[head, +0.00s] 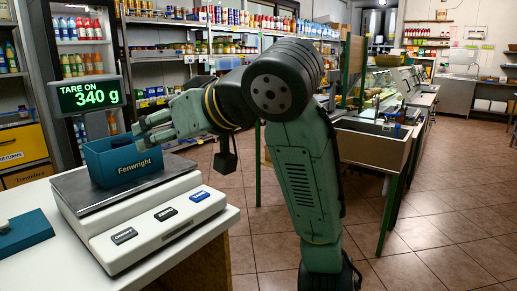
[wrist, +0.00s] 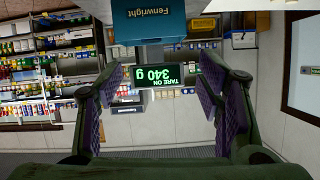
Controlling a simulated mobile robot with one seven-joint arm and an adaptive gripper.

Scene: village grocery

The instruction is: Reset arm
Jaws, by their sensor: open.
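My gripper (head: 143,134) is at the left in the head view, just above and beside the blue box marked Fenwright (head: 125,166). Its fingers are spread apart with nothing between them, and the gap also shows in the wrist view (wrist: 163,88). The arm reaches left from its green elbow. The box stands on the metal plate of a white scale (head: 160,215). In the wrist view the box (wrist: 149,20) is at the top edge, beyond the fingertips. Whether a finger touches the box I cannot tell. A dark item shows at the box's rim in the head view.
A display (head: 90,96) behind the scale reads TARE ON 340 g. A blue-green object (head: 25,232) lies on the white counter at the left edge. Stocked shelves (head: 170,50) stand behind. A wooden-sided counter (head: 370,143) is at the right, with open tiled floor (head: 450,220) beside it.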

